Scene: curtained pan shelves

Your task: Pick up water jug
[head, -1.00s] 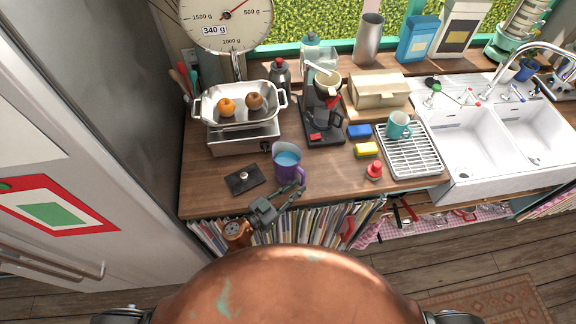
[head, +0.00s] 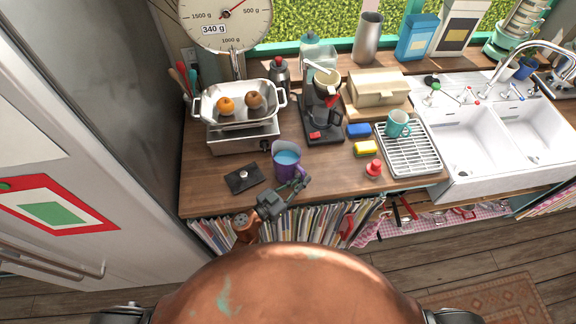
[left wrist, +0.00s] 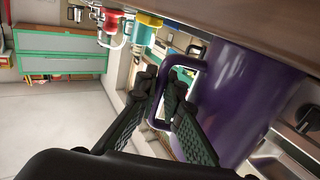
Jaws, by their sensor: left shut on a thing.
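The water jug (head: 286,160) is purple with blue water inside and stands upright on the wooden counter, near its front edge. My left gripper (head: 298,184) is at the jug's handle side, in front and to the right of it. In the left wrist view the jug (left wrist: 245,100) fills the right side, and its handle (left wrist: 168,92) lies between the fingers of my left gripper (left wrist: 168,108), which is shut on it. The gripper hides the handle in the head view. My right gripper is not in view.
A dark flat plate with a knob (head: 243,178) lies left of the jug. A scale with a tray (head: 238,120) of fruit and a coffee maker (head: 322,118) stand behind.

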